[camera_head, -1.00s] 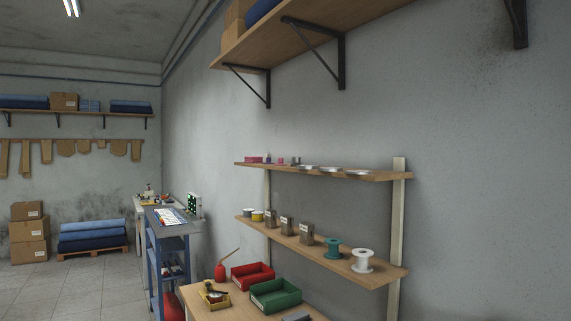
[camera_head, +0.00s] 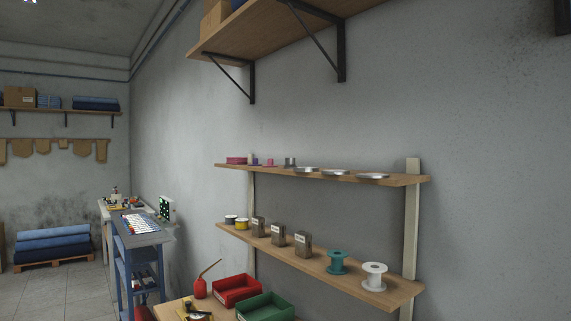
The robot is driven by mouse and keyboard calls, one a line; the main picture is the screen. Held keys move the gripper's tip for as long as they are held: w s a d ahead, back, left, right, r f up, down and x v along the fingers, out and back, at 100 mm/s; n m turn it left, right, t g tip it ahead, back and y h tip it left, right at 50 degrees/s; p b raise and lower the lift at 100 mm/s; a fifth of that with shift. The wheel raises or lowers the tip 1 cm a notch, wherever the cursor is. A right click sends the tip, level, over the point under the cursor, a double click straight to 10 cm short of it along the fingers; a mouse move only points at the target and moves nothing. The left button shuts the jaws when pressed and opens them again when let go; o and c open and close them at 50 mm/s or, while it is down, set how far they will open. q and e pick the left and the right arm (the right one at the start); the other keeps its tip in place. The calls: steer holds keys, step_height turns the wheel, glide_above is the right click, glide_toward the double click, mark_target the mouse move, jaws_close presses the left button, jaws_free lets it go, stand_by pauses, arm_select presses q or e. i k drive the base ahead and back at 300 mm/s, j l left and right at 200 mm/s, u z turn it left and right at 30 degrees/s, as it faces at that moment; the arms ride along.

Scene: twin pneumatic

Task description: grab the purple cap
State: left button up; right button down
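A small purple item (camera_head: 255,162), which may be the purple cap, is on the upper wall shelf (camera_head: 395,182) near its left end. It is too small to make out its shape. A flat magenta item (camera_head: 236,160) lies to its left, and a small pinkish item (camera_head: 269,163) is to its right. Neither of my grippers is in view.
Several shallow metal dishes (camera_head: 373,176) sit along the upper shelf. A bench below carries a red bin (camera_head: 237,290) and a green bin (camera_head: 265,307). Open floor lies left.

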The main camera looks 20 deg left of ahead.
mark_target(255, 159)
steer(key=i+j+z, duration=0.15)
steer(key=j, duration=0.5)
steer(key=i+j+z, duration=0.15)
steer(key=j, duration=0.45)
steer(key=i+j+z, duration=0.1)
steer(key=j, duration=0.6)
steer(key=i+j+z, duration=0.15)
steer(key=j, duration=0.5)
steer(key=k, duration=0.05)
